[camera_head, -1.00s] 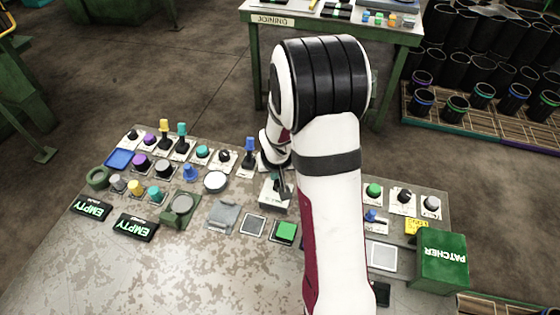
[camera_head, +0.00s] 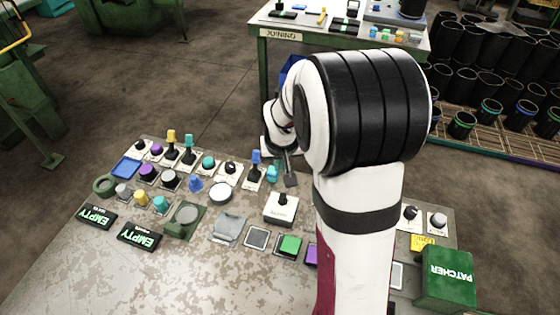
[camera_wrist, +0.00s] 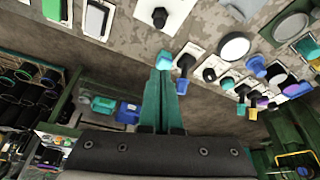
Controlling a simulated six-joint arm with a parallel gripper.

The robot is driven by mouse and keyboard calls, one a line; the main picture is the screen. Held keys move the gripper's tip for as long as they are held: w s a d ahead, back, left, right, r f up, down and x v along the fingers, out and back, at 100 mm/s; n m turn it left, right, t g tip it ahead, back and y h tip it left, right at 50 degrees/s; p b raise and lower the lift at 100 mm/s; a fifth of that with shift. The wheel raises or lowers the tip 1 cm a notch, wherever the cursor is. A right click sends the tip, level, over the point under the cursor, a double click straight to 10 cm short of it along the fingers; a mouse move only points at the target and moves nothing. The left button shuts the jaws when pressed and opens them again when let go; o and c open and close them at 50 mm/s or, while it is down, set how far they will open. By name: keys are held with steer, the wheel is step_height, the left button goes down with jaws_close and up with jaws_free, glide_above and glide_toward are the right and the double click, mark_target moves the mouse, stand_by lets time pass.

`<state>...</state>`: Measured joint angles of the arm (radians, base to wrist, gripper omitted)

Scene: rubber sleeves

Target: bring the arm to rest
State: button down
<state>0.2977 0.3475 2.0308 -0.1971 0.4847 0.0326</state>
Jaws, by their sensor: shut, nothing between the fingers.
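My arm, white with black bands, reaches up over the right part of a worn metal control table (camera_head: 150,270). My gripper (camera_head: 291,181) points down at the arm's far end, above the table's back half, near a teal knob (camera_head: 272,173) and a white box with a black knob (camera_head: 281,208). In the wrist view my gripper (camera_wrist: 165,70) shows its narrow fingers together with nothing held. The teal knob (camera_wrist: 166,57) appears right at the fingertips there; I cannot tell the gap between them.
Rows of knobs, levers and buttons cover the table's back half. A green PATCHER box (camera_head: 447,277) stands at the right edge. Behind are a JOINING table (camera_head: 279,35) and a rack of black sleeves (camera_head: 462,126). The table's front left is bare.

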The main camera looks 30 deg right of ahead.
steer(key=s+a+r+g+y, duration=0.1)
steer(key=s+a+r, duration=0.1)
steer(key=s+a, duration=0.3)
steer(key=s+a+r+g+y, duration=0.1)
steer(key=s+a+r, duration=0.2)
steer(key=s, duration=1)
steer(key=s+a+r+m+g+y, duration=0.1)
steer(key=s+a+r+g, duration=0.1)
steer(key=s+a, duration=0.6)
steer(key=shift+s+a+r, duration=0.2)
steer(key=shift+s+r, duration=0.25)
steer(key=shift+s, duration=0.15)
